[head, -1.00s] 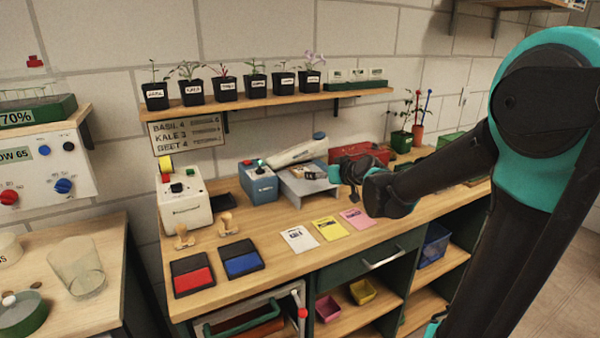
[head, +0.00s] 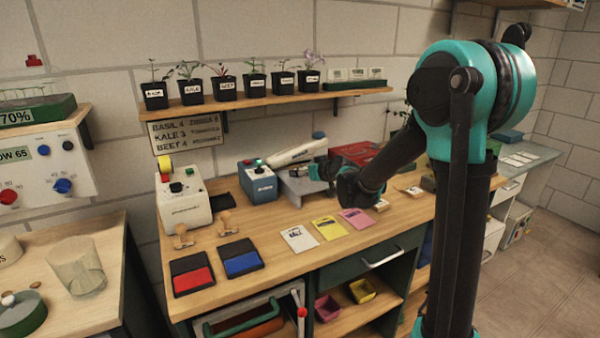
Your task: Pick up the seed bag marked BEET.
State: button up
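Three flat packets lie in a row on the wooden bench: a white one (head: 299,239), a yellow one (head: 329,229) and a pink one (head: 356,218). Their print is too small to read, so I cannot tell which packet, if any, says BEET.
A blue device (head: 259,186) and a cream machine (head: 183,206) stand left of the stand. Red (head: 193,281) and blue (head: 241,263) pads lie in front. A red box (head: 357,153) is behind my wrist. Potted seedlings (head: 225,87) line the shelf (head: 270,100) above.

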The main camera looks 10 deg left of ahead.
jog(key=shift+x, duration=0.85)
jog(key=c, duration=1.3)
jog(key=shift+r, duration=0.15)
